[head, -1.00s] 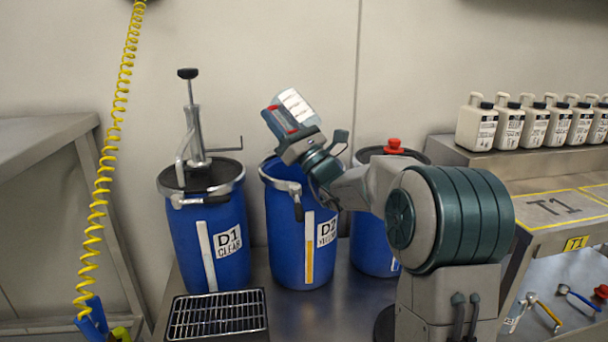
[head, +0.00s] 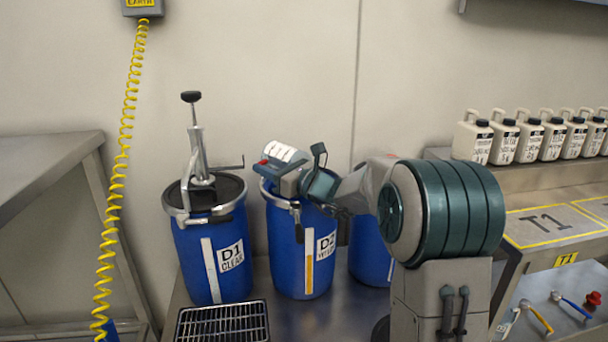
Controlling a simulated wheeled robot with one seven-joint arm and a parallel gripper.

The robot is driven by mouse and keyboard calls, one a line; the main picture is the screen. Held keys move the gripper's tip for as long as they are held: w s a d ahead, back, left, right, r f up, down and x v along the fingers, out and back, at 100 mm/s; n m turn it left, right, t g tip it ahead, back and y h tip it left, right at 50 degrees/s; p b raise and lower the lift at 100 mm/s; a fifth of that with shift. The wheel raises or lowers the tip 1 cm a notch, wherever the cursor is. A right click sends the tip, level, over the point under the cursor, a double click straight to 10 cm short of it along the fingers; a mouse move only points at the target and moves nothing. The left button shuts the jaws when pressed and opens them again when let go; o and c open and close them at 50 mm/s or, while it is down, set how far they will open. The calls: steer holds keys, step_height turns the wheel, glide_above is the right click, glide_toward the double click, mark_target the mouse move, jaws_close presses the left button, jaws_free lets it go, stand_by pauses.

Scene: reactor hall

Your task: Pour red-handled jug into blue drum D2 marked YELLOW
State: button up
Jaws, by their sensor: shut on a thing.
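The blue drum D2 (head: 287,255) stands in the middle, between drum D1 and a third blue drum. It has a "D2" label and a yellow strip on its front. My gripper (head: 282,174) is over D2's mouth, shut on the red-handled jug (head: 285,153). The jug is tipped to the left, low over the drum's rim, with its pale body and a bit of red showing. My gripper hides much of the jug and the drum's opening. I cannot see whether liquid is flowing.
Drum D1 (head: 217,262), marked CLEAR, carries a hand pump (head: 198,150). A black grate (head: 222,322) lies in front. A third blue drum (head: 369,255) is partly behind my arm. White jugs (head: 530,138) line the right shelf, above bench T1 (head: 545,222). A yellow coiled cable (head: 117,190) hangs left.

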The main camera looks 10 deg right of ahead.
steer(key=p, duration=0.3)
steer(key=shift+w+a+g+h, duration=0.15)
steer(key=shift+a+g+h, duration=0.05)
steer(key=shift+g+h, duration=0.2)
steer(key=p, duration=0.3)
steer(key=g+h+p, duration=0.1)
steer(key=p, duration=0.2)
steer(key=shift+w+a+r, duration=0.15)
steer(key=shift+w+r, duration=0.05)
steer(key=shift+r, duration=0.1)
steer(key=shift+r+p, duration=0.15)
steer(key=shift+p, duration=0.45)
steer(key=shift+g+h, duration=0.8)
steer(key=r+p, duration=0.2)
steer(key=p, duration=0.2)
steer(key=r+p, duration=0.2)
steer(key=p, duration=0.2)
steer(key=w+a+r+p, duration=0.1)
steer(key=r+p, duration=0.1)
steer(key=p, duration=0.2)
steer(key=shift+r, duration=0.15)
steer(key=p, duration=0.2)
steer(key=f+g+h+p, duration=0.1)
steer(key=p, duration=0.2)
steer(key=shift+w+a, duration=0.15)
steer(key=shift+r+p, duration=0.1)
steer(key=shift+p, duration=0.45)
